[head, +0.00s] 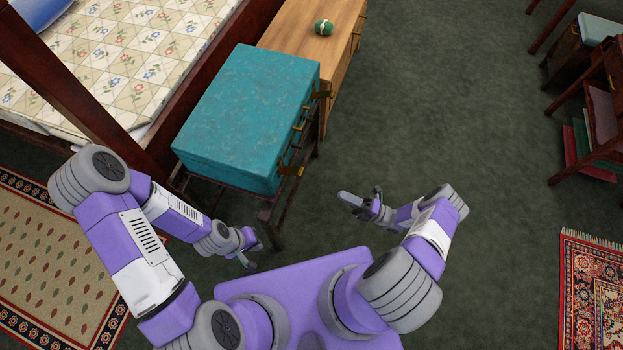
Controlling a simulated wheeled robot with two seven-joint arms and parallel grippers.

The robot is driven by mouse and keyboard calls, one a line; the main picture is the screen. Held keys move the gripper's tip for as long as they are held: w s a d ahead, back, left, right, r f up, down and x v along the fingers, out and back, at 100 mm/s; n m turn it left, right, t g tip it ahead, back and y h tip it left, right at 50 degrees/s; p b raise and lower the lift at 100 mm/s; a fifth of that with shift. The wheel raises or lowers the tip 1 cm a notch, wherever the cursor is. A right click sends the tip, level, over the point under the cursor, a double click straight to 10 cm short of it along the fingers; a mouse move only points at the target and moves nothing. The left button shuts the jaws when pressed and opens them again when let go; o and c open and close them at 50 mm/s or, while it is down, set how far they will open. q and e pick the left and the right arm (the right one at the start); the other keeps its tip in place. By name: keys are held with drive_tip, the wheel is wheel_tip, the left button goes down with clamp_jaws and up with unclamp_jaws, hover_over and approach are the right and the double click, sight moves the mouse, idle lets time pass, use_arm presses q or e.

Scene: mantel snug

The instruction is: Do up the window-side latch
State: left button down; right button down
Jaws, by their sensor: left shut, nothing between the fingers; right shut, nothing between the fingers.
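A teal case (245,105) lies closed on a dark wooden stand (268,208). Its right side has a brass handle and two latches. The far latch (321,94) and the near latch (291,171) both show as small brass plates sticking out from that side. No window is in view, so I cannot tell which is window-side. My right gripper (346,198) is shut and empty, right of the near latch and apart from the case. My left gripper (249,261) is shut and empty, in front of the stand at the case's near end.
A light wooden cabinet (300,30) with a green, banded round object (323,27) on top stands behind the case. A bed (115,60) with a dark post is to the left. Dark furniture (598,105) stands far right. The green carpet (450,120) between is clear.

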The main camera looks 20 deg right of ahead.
drive_tip(key=shift+d, duration=0.3)
drive_tip(key=shift+a, duration=0.1)
approach(293, 172)
drive_tip(key=w+a+r, duration=0.2)
drive_tip(key=shift+a+r+p, duration=0.2)
drive_tip(key=shift+r+p, duration=0.2)
idle(0.3)
